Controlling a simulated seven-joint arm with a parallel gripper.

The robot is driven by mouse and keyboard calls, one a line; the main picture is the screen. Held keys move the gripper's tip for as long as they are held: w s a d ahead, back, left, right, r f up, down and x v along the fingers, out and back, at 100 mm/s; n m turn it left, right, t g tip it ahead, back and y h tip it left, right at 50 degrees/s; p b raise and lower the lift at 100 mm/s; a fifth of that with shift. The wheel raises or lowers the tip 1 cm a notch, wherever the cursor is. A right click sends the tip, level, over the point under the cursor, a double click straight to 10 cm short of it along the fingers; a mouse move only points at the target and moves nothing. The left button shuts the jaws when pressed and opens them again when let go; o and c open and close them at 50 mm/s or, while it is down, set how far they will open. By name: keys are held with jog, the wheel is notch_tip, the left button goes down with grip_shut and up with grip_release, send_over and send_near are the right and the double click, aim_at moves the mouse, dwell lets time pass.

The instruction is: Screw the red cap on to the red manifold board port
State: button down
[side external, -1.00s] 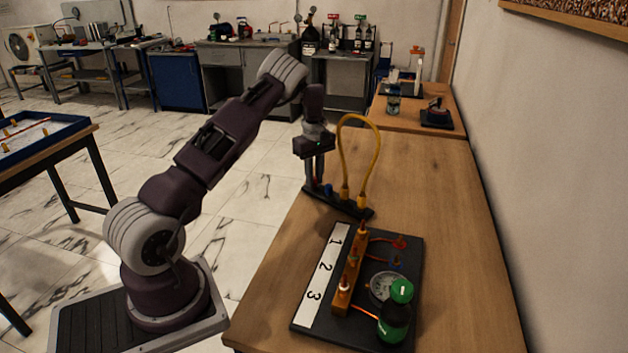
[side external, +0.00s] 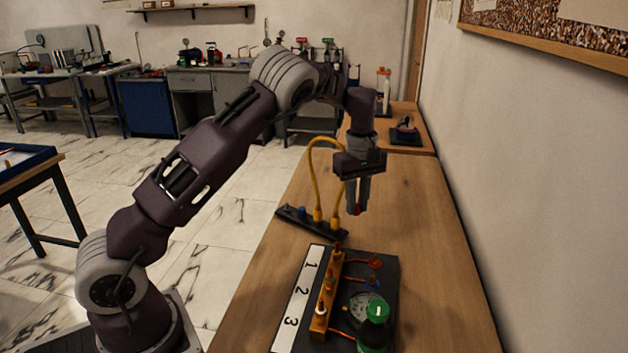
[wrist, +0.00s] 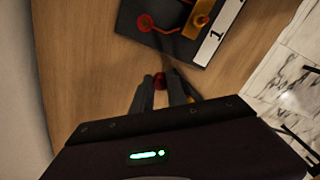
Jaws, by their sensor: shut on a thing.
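My gripper (side external: 357,206) is shut on the red cap (side external: 356,211). It holds the cap above the table, right of the black rack and behind the gauge board. In the wrist view the red cap (wrist: 160,80) shows between the fingertips (wrist: 161,88). The dark manifold board (side external: 386,312) carries an orange bar (side external: 327,295) with several ports beside the numbers 1, 2 and 3. A red fitting (side external: 375,262) on a red tube stands at its far right; it also shows in the wrist view (wrist: 145,22). A red-tipped port (side external: 338,246) tops the bar's far end. The cap is apart from both.
The black rack (side external: 290,218) holds a blue piece (side external: 302,212) and a looped yellow hose (side external: 312,165). A green-capped bottle (side external: 376,312) and a round gauge (side external: 362,304) are on the board's near half. Bare table lies right of the board.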

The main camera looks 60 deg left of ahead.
jog(key=m, duration=0.1)
send_over(376, 256)
jog(key=shift+f, duration=0.3)
jog(key=shift+f, duration=0.1)
jog(key=shift+f, duration=2.5)
jog(key=shift+f, duration=0.2)
jog(key=shift+f, duration=0.85)
jog(key=shift+f, duration=0.3)
jog(key=shift+m, duration=0.3)
